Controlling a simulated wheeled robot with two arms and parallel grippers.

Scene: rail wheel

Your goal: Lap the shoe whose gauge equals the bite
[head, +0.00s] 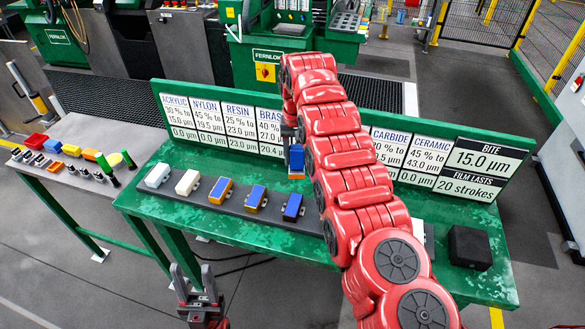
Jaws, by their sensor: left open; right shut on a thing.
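A green bench (180,215) carries a dark rack (240,212) with a row of shoes: a pale grey one (157,176), a cream one (187,183), an orange-edged blue one (221,189) and two more blue ones (256,197) (292,206). My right gripper (293,148) is shut on a blue and orange shoe (296,160), held in front of the label board (210,122). My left gripper (196,290) is open and empty, low in front of the bench.
My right arm crosses the bench and hides part of the rack and board. A pale piece (424,233) shows partly at its right. A black block (469,247) sits at the bench's right. A grey side table (75,160) at left holds small bins and tools.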

